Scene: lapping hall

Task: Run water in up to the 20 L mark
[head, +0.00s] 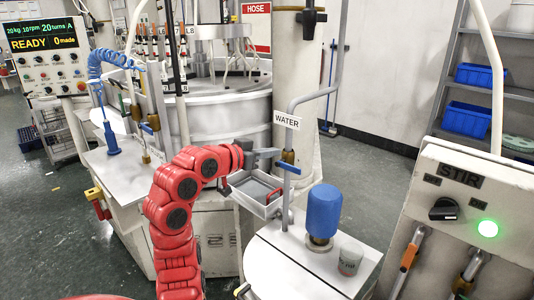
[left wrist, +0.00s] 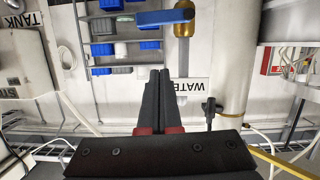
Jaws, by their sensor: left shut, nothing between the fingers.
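The water pipe (head: 296,108) bends down at the middle of the head view and carries a WATER label (head: 286,120). A brass valve (head: 288,157) with a blue lever (head: 291,168) sits on it below the label. In the left wrist view the brass valve (left wrist: 184,22) and blue lever (left wrist: 165,17) are at the top, beyond the fingertips. My left gripper (head: 277,152) is shut and empty beside the pipe, close to the valve; I cannot tell whether it touches. Its fingers (left wrist: 158,78) are together in the wrist view. I see no 20 L mark or water level. My right gripper is out of view.
A grey tray (head: 258,196) sits under my left gripper. A STIR panel (head: 460,205) with a lit green button stands at right. The large lapping machine (head: 225,115) is behind.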

